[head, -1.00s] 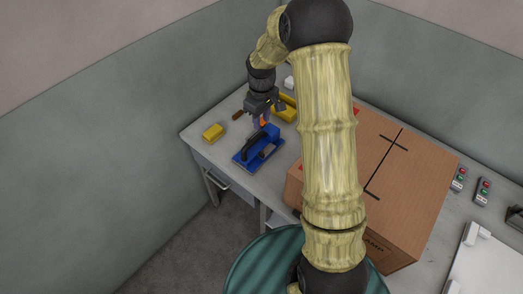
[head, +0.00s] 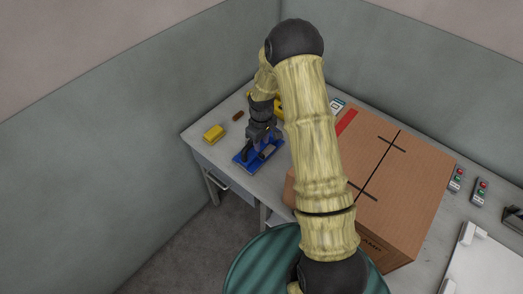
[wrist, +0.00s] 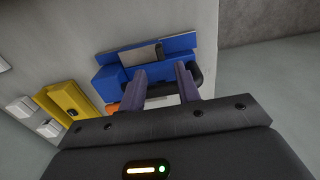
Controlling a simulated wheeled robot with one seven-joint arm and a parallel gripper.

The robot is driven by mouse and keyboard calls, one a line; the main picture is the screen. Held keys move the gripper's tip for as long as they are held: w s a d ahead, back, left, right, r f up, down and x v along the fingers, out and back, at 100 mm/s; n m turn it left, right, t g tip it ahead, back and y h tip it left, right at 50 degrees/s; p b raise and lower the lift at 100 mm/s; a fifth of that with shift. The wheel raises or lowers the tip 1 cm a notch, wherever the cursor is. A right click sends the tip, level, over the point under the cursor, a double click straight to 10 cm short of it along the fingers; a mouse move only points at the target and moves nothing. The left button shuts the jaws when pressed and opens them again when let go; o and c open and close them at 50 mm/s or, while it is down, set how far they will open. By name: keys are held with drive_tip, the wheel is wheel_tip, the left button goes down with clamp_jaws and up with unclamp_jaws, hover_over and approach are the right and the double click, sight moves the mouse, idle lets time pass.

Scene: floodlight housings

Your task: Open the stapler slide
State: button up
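The stapler is a blue body with a black bar-like part and a grey plate. In the head view the blue stapler (head: 243,160) lies on the table near its left front edge, partly hidden by my gripper (head: 262,146). In the wrist view the stapler (wrist: 180,43) is ahead of my gripper (wrist: 161,76). My two fingers stand apart, open. The black part (wrist: 196,76) shows behind and between the fingers; I cannot tell whether they touch it. The grey plate (wrist: 142,55) lies just beyond the left fingertip.
A yellow block (head: 213,133) and a small brown item (head: 238,116) lie left of my gripper. A large cardboard box (head: 400,190) fills the table to the right. Another yellow object (wrist: 70,100) and an orange piece (wrist: 112,107) show in the wrist view.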

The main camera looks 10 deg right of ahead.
sight(261, 154)
wheel_tip(261, 154, down, 6)
drive_tip(key=shift+f+p, duration=0.25)
drive_tip(key=shift+p, duration=0.3)
clamp_jaws()
